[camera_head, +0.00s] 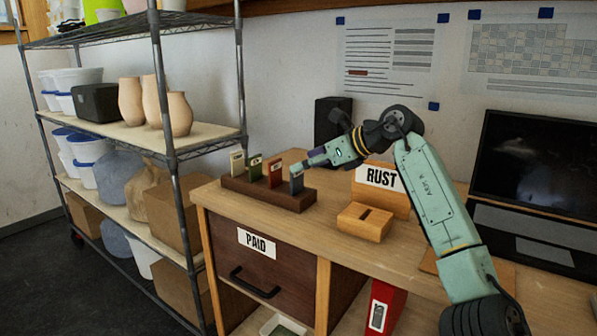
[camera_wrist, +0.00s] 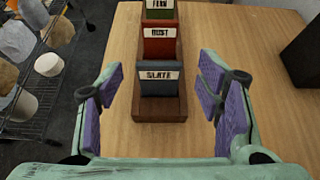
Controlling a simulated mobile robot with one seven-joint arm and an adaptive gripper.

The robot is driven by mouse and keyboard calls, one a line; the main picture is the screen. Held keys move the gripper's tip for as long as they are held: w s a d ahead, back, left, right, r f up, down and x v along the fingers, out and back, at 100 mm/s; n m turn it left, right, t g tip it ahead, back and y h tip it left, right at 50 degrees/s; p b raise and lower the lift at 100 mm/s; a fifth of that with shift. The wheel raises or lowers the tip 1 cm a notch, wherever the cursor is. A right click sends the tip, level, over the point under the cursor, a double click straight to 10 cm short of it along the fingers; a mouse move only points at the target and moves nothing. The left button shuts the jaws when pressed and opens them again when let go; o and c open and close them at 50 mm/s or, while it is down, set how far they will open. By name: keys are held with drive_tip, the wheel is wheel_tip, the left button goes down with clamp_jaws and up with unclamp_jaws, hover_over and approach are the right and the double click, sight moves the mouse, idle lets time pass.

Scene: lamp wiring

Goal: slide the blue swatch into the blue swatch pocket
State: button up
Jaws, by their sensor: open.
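A blue-grey swatch (camera_head: 296,182) labelled SLATE stands upright at the right end of a dark brown rack (camera_head: 262,194). In the wrist view the swatch (camera_wrist: 161,85) lies ahead, between the fingers in the picture. My gripper (camera_head: 308,164) is open and empty, close to this swatch; contact is not visible. Its purple-padded fingers (camera_wrist: 163,92) show on both sides in the wrist view. A wooden block with one dark slot (camera_head: 364,222) stands to the right, in front of a board with a RUST sign (camera_head: 380,177). I see no pocket marked blue.
Rust (camera_head: 275,174), green (camera_head: 255,168) and cream (camera_head: 237,162) swatches stand in the same rack. Bare tabletop lies between rack and slotted block. Metal shelving (camera_head: 205,150) borders the left.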

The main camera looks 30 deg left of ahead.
drive_tip(key=b+v, duration=0.1)
drive_tip(key=v, duration=0.7)
drive_tip(key=shift+b, duration=0.3)
